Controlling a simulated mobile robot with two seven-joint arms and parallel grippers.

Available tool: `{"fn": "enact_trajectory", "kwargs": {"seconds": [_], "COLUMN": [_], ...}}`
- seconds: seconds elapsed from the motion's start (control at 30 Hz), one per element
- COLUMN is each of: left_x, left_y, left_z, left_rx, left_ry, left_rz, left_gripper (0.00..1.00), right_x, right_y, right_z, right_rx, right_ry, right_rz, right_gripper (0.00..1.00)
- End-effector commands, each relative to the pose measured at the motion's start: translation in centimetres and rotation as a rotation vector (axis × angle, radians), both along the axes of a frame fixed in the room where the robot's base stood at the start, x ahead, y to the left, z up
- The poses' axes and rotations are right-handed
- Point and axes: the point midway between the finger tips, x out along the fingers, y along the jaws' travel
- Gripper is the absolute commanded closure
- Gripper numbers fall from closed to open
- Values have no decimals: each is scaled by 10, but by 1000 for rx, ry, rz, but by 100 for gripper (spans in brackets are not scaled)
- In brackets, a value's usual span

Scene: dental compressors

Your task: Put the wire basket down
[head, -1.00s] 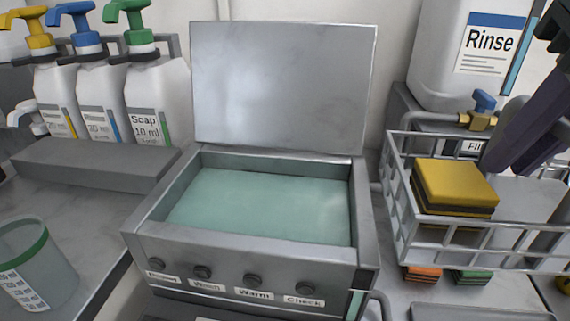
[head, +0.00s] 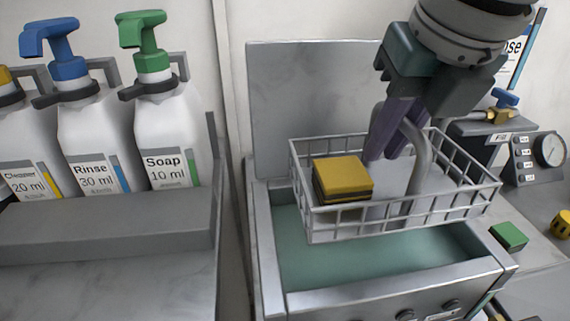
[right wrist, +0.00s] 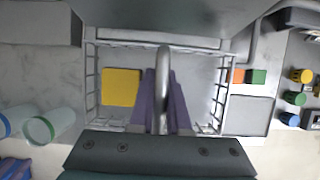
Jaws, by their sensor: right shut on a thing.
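The wire basket (head: 405,225) hangs over the open metal tank (head: 262,235) with pale green liquid (head: 400,262) in it. A yellow and dark layered block (head: 343,176) lies in the basket's left part; it also shows in the right wrist view (right wrist: 121,87). My right gripper (head: 385,150) is shut on the basket's arched handle (head: 424,150), its purple fingers on either side of the bar in the right wrist view (right wrist: 162,115). The basket appears above the liquid; its exact height is hard to tell. My left gripper is not in view.
The tank's raised lid (head: 300,95) stands behind the basket. Pump bottles (head: 170,140) stand in a grey rack (head: 110,222) at left. A green block (head: 509,236) and a gauge box (head: 537,155) are at right.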

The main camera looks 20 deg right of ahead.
Motion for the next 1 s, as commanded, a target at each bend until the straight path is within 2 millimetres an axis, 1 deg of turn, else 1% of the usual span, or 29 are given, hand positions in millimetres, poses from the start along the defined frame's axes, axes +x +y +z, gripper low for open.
{"fn": "enact_trajectory", "kwargs": {"seconds": [0.03, 0.1, 0.2, 0.3, 0.4, 0.57, 0.7, 0.8, 1.0], "left_x": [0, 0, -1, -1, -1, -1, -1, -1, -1], "left_y": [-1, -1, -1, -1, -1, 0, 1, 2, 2], "left_z": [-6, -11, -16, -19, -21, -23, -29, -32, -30], "left_rx": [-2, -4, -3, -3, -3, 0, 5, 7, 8], "left_ry": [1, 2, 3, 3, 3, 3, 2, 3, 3], "left_rz": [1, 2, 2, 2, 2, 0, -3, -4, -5], "left_gripper": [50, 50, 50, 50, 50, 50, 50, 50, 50], "right_x": [-1, -1, -1, 0, 1, 0, 0, 0, 1], "right_y": [0, 0, 0, 1, 1, 1, 1, 1, 1], "right_z": [-20, -40, -66, -85, -95, -106, -128, -141, -141], "right_rx": [1, 0, 1, 1, 3, 2, 2, 2, 1], "right_ry": [5, 5, 3, 2, -2, -1, 1, -1, -3], "right_rz": [-1, 0, 0, 0, 0, 1, -1, 1, 1], "right_gripper": [100, 100, 100, 100, 100, 100, 100, 100, 100]}}
